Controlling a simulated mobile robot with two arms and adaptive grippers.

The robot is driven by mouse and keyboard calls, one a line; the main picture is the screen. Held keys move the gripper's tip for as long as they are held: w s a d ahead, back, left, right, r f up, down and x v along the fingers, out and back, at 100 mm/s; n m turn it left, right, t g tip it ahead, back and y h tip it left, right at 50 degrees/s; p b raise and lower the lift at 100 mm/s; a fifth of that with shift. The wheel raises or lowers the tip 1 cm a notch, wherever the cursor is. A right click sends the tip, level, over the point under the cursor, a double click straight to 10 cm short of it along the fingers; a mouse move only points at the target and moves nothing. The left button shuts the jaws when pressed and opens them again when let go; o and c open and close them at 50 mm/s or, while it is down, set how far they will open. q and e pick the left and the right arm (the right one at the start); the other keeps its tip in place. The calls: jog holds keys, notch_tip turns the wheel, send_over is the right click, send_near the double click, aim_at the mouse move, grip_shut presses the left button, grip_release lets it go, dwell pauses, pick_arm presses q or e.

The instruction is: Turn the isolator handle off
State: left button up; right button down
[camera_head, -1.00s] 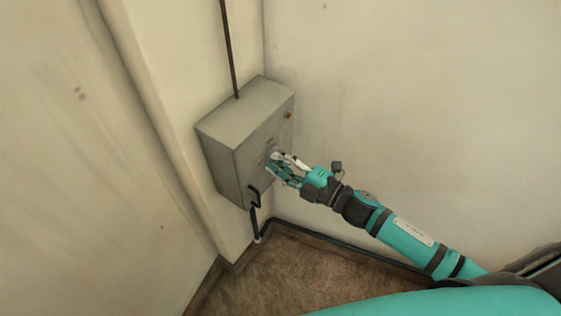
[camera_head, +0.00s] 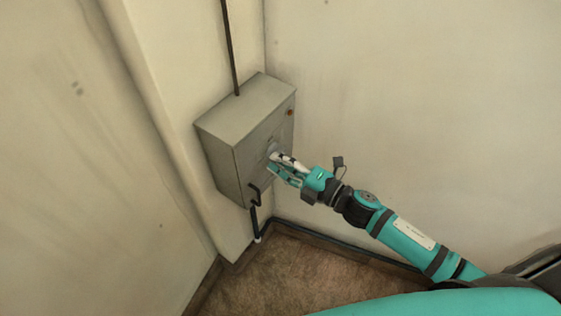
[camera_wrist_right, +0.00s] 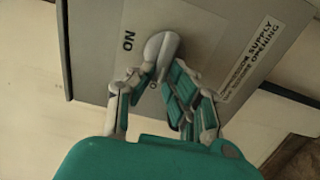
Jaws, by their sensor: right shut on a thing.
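The isolator is a grey metal box (camera_head: 222,160) on the wall in the corner. Its pale grey handle (camera_wrist_right: 161,46) is on the front face in the right wrist view, pointing down the picture between my fingers. An "ON" label (camera_wrist_right: 128,40) is left of it. My right gripper (camera_head: 276,164) reaches the box front from the right. In the right wrist view the right gripper (camera_wrist_right: 160,85) is shut on the handle, its fingers on both sides of the lower end. The fingers hide part of the handle in the head view. My left gripper is not in view.
A black conduit (camera_head: 230,50) runs up the wall. A supply warning label (camera_wrist_right: 249,60) is right of the handle. The wall to the right is bare.

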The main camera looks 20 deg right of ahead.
jog(key=c, duration=1.3)
grip_release()
jog(key=shift+s, duration=0.1)
jog(key=v, duration=1.1)
jog(key=shift+s+d, duration=0.3)
